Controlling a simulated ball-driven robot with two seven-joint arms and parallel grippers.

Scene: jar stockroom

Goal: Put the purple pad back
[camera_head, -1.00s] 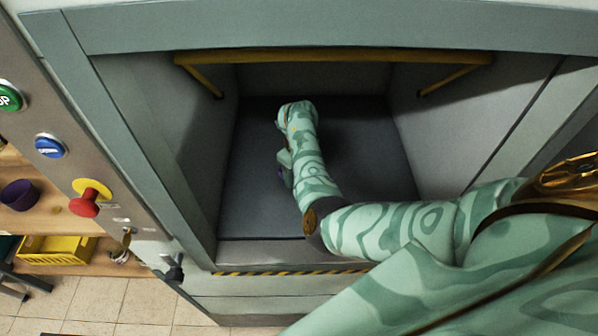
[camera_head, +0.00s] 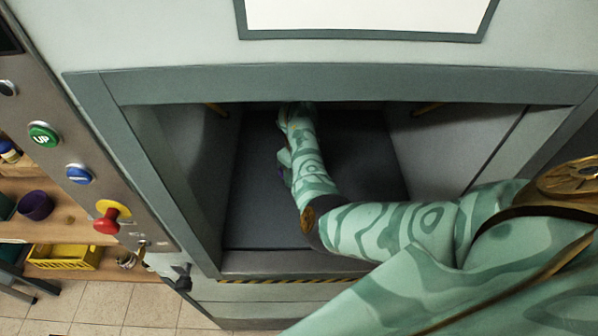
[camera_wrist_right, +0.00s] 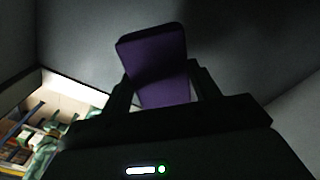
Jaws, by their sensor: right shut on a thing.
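The purple pad (camera_wrist_right: 155,62) is a flat, rounded rectangle held upright between the fingers of my right gripper (camera_wrist_right: 160,88) in the right wrist view. The gripper is shut on it. The compartment's upper frame cuts off the top of the arm, and the fingers are hard to make out there. My left gripper is not in view.
A grey frame (camera_head: 330,85) surrounds the compartment opening. On the panel at left are a green UP button (camera_head: 43,135), a blue button (camera_head: 79,174) and a red knob (camera_head: 106,222). Shelves at far left hold a purple bowl (camera_head: 36,205) and a yellow crate (camera_head: 65,256).

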